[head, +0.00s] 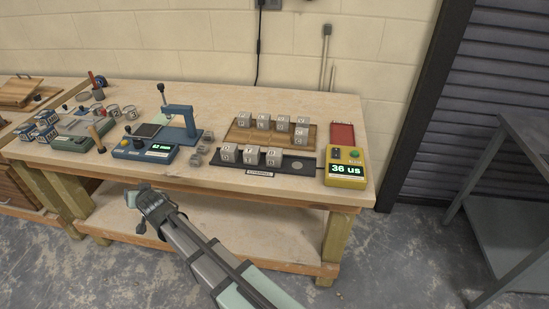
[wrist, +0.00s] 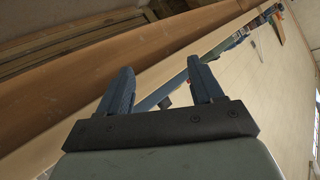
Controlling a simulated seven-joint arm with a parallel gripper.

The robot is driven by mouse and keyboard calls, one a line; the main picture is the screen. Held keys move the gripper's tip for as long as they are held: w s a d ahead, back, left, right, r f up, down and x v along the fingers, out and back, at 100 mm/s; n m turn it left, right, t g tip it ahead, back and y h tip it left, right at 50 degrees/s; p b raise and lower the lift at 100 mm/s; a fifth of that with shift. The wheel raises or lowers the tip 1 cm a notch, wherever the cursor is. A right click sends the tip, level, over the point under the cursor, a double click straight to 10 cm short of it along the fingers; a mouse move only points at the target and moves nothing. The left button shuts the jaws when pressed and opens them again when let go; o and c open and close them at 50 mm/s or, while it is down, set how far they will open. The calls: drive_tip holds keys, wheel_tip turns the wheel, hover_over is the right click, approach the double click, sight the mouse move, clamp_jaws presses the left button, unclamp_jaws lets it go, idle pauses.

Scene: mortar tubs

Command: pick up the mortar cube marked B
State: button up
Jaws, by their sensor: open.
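Several grey mortar cubes with dark letters sit at the right of the bench. One group (head: 263,121) stands on a wooden board (head: 240,135), with one cube (head: 301,132) at its right end. Other cubes (head: 250,154) stand in a row on a black base (head: 310,170) in front. The letters are too small to read, so I cannot tell which cube is B. My gripper (head: 143,207) is in front of the bench's front edge, left of and well apart from the cubes. In the wrist view my gripper (wrist: 161,68) is open and empty.
A yellow meter (head: 346,168) reading "36 us" and a red tray (head: 342,135) stand right of the cubes. Blue tubs (head: 45,125) stand far left. A lower shelf (head: 230,222) is below.

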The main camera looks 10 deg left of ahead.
drive_tip(key=w+d+r+m+t+h, duration=0.2)
drive_tip(key=w+d+r, duration=0.7)
drive_tip(key=d+r, duration=0.15)
drive_tip(key=w+d+r+m+t+h, duration=0.1)
drive_tip(key=w+d+r+t, duration=0.2)
drive_tip(key=w+d+r, duration=0.8)
drive_tip(key=m+g+h, duration=0.2)
drive_tip(key=g+h, duration=0.5)
drive_tip(key=g, duration=0.1)
approach(274, 152)
drive_tip(key=x, duration=0.4)
drive_tip(key=shift+w+d+f, duration=0.1)
drive_tip(key=shift+w+f, duration=0.05)
drive_tip(key=shift+w, duration=0.15)
drive_tip(key=shift+x, duration=3.1)
drive_tip(key=shift+s, duration=0.25)
drive_tip(key=shift+c, duration=0.2)
